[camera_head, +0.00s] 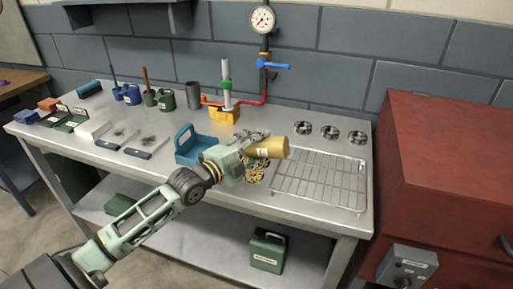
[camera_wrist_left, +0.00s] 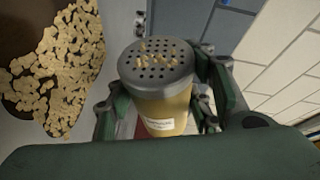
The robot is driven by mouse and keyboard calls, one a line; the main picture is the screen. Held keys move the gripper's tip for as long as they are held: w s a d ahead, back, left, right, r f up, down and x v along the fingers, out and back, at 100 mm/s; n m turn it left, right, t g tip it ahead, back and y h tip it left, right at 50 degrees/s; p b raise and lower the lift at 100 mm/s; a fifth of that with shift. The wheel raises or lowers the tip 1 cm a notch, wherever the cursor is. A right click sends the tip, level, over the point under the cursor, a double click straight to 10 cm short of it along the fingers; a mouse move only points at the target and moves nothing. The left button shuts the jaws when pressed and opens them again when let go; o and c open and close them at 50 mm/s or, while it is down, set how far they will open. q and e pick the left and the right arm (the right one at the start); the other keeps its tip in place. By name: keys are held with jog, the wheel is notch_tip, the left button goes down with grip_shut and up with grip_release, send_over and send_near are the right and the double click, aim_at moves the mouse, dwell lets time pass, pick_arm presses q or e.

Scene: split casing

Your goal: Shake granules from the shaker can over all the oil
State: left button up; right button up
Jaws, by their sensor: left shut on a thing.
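My left gripper (camera_head: 258,148) is shut on the yellow shaker can (camera_head: 274,148) and holds it lying well over on its side above the workbench. In the left wrist view the shaker can (camera_wrist_left: 160,95) shows a grey lid with holes and some granules on it. Tan granules (camera_head: 257,170) lie on the bench below the gripper. In the wrist view the granules (camera_wrist_left: 60,75) cover part of the dark brown oil (camera_wrist_left: 28,28), and part of the oil is bare. The gripper and can hide some of the patch in the head view. My right gripper is not in view.
A wire rack (camera_head: 320,180) lies right of the granules. A blue open bin (camera_head: 187,146) stands left of the gripper. A yellow-based valve stand (camera_head: 226,112) and a red pipe are behind. Several metal rings (camera_head: 330,132) sit at the back right. A red cabinet (camera_head: 445,160) stands beside the bench.

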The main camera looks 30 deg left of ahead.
pick_arm(q)
jog(key=shift+a, duration=0.15)
jog(key=shift+s+a+r+b, duration=0.15)
jog(key=shift+a+b, duration=0.15)
jog(key=shift+a, duration=0.3)
jog(key=shift+s+a+f+b, duration=0.15)
jog(key=shift+a+b, duration=0.15)
jog(key=shift+a, duration=0.3)
jog(key=shift+r, duration=0.1)
jog(key=shift+s+d+p, duration=0.1)
jog(key=shift+s+p, duration=0.25)
jog(key=shift+p, duration=0.15)
jog(key=shift+s, duration=0.25)
jog(key=shift+w, duration=0.6)
jog(key=shift+s+p, duration=0.55)
jog(key=shift+s, duration=0.05)
jog(key=shift+w, duration=0.6)
